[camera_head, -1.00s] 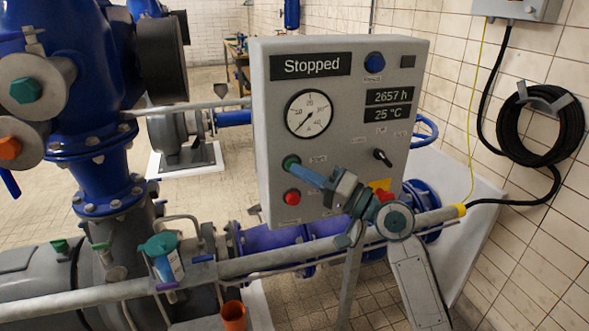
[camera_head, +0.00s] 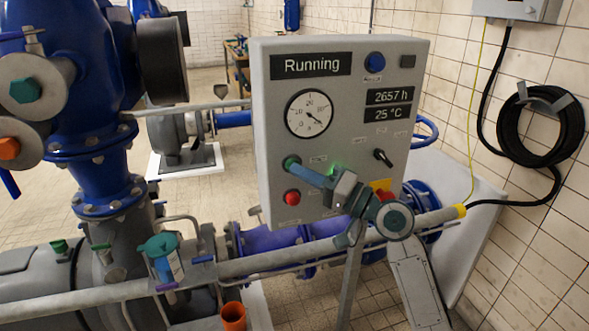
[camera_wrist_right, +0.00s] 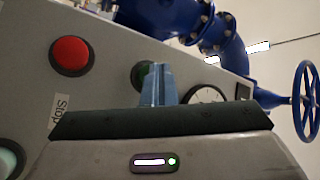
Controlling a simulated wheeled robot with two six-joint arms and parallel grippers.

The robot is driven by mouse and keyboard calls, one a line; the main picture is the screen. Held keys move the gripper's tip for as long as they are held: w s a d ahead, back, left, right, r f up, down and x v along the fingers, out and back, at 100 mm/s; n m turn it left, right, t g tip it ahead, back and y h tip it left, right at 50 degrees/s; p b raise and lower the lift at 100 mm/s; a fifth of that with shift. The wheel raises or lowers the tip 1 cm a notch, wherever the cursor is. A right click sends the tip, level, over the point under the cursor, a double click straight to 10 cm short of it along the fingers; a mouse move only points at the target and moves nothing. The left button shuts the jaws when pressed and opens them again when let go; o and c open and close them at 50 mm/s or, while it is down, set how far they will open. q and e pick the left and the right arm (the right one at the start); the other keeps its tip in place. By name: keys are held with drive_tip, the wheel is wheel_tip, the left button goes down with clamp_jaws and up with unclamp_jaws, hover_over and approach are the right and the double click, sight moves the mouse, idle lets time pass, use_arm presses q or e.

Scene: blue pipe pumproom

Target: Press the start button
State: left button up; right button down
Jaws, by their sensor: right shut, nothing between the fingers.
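The green start button (camera_head: 291,162) is on the grey control box (camera_head: 265,130), left of centre and below the gauge. My right gripper (camera_head: 301,170) is shut and empty, with its light blue fingertips at the button, apparently touching it and covering part of it. In the right wrist view, the shut fingers (camera_wrist_right: 158,84) reach the green button (camera_wrist_right: 141,74), which is partly hidden behind them. The display (camera_head: 311,65) reads "Running". My left gripper is not in view.
A red stop button (camera_head: 292,198) lies just below the start button and shows clear of the fingers in the right wrist view (camera_wrist_right: 72,55). A black selector knob (camera_head: 382,157) is to the right. A grey pipe (camera_head: 275,262) runs in front, below the box.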

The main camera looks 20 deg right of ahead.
drive_tip(key=shift+s, duration=0.2)
drive_tip(key=s+p, duration=0.1)
drive_tip(key=s, duration=0.4)
drive_tip(key=shift+s+d, duration=0.1)
drive_tip(key=shift+s, duration=0.3)
drive_tip(key=shift+f, duration=0.1)
idle(0.4)
